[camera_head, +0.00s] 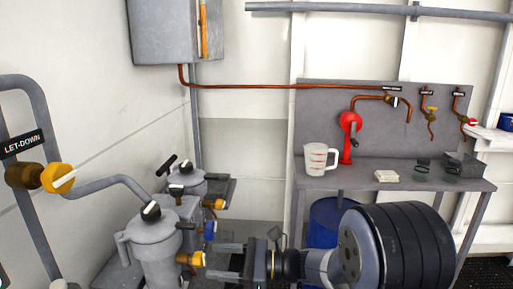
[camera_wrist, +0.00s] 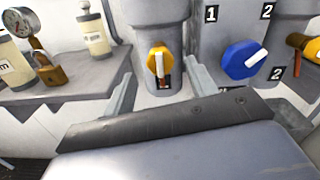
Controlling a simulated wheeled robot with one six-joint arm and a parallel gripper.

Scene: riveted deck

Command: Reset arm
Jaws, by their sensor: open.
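My gripper (camera_head: 217,261) is at the lower middle of the head view, its two grey fingers spread apart and pointing left toward the grey filter housings. Nothing shows between the fingers. In the wrist view my gripper (camera_wrist: 160,74) is also open, one finger at each side. A yellow valve knob (camera_wrist: 158,62) with a white handle appears beyond and between the fingers, with no visible contact. My arm reaches in from the lower right of the head view.
Grey housings (camera_head: 155,245) with coloured knobs stand left of the gripper. A yellow let-down valve (camera_head: 58,178) is on a pipe at far left. A workbench (camera_head: 430,180) behind holds a measuring jug (camera_head: 318,160). A blue drum (camera_head: 323,217) stands below. A blue knob (camera_wrist: 240,60) shows in the wrist view.

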